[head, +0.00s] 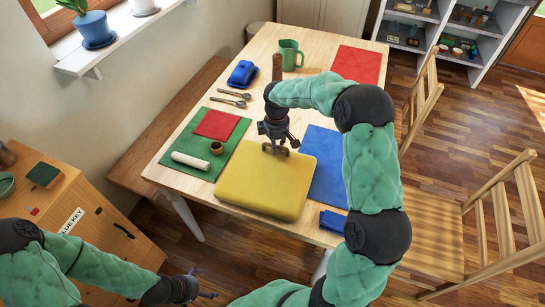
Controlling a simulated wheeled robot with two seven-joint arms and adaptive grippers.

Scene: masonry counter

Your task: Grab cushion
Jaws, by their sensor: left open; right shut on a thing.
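A yellow cushion (255,186) lies flat on the wooden table, near its front edge. My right gripper (276,149) is over the cushion's far edge and is shut on it, pointing down. My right arm comes in from the bottom and arches over the table's right side. My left gripper (207,285) is open and empty, low at the bottom left, apart from the table and the cushion.
A green mat (180,172) with a white roll (190,161) and a small brown ring (217,148) lies left of the cushion. A blue mat (325,150) lies right. A green pitcher (290,55) stands behind. Wooden chairs (440,235) flank the right side.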

